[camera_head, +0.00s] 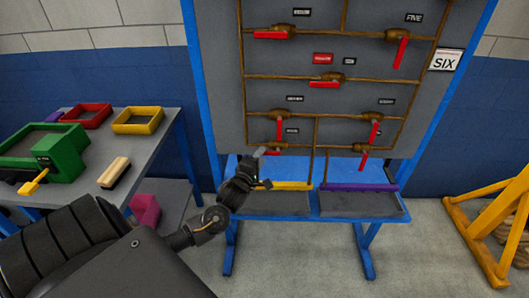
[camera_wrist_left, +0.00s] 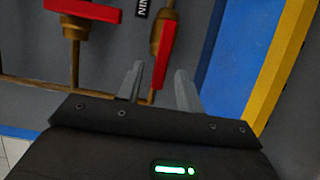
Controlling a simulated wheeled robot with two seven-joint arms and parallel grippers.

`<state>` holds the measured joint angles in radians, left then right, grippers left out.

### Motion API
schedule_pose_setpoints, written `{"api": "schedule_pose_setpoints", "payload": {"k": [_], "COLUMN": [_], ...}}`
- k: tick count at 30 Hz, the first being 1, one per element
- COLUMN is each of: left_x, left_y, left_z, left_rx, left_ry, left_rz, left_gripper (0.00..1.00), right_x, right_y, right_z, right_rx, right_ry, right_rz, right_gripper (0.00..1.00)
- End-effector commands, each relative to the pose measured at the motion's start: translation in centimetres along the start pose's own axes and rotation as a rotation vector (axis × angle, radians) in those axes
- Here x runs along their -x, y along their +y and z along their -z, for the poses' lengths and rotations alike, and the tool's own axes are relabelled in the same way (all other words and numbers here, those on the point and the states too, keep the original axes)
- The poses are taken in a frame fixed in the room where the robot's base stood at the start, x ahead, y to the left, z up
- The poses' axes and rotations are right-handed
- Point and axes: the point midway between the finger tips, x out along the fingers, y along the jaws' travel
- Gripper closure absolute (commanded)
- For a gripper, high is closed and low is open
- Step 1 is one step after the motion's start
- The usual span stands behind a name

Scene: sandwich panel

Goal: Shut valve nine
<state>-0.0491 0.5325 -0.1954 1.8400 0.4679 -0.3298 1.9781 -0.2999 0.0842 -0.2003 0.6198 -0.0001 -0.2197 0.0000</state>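The panel (camera_head: 350,75) carries several valves with red handles on brown pipes. A black label beginning "NIN" (camera_wrist_left: 143,8) shows in the left wrist view beside one valve, whose red handle (camera_wrist_left: 165,40) lies nearly along its pipe. This appears to be the lower-left handle (camera_head: 275,145) in the head view, where its label is too small to read. My left gripper (camera_head: 259,153) is just left of that handle. In the wrist view its grey fingers (camera_wrist_left: 158,85) are apart, one on each side of the pipe line, with nothing clearly gripped. My right gripper is out of view.
Another valve handle (camera_wrist_left: 83,10) is close by, crosswise to its pipe. A yellow bar (camera_head: 290,185) and a purple bar (camera_head: 360,187) lie below the panel. A workbench (camera_head: 100,150) with trays stands left; a yellow frame (camera_head: 480,225) stands right.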

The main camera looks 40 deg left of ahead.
Motion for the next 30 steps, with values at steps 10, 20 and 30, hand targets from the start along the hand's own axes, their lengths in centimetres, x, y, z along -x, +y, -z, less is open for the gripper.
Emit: {"api": "schedule_pose_setpoints", "payload": {"k": [10, 20, 30], "left_x": [-3.0, -3.0, -3.0], "left_y": [0.0, -0.1, -0.1], "left_z": [0.0, 0.0, 0.0], "left_rx": [0.0, 0.0, 0.0], "left_ry": [0.0, 0.0, 0.0], "left_rz": [0.001, 0.001, 0.002], "left_gripper": [0.64, 0.74, 1.0], "right_x": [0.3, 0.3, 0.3], "right_y": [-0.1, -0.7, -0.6], "right_z": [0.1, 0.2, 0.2], "right_rx": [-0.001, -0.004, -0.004], "right_ry": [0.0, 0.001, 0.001], "right_rz": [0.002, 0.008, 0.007], "right_gripper": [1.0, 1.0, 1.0]}}
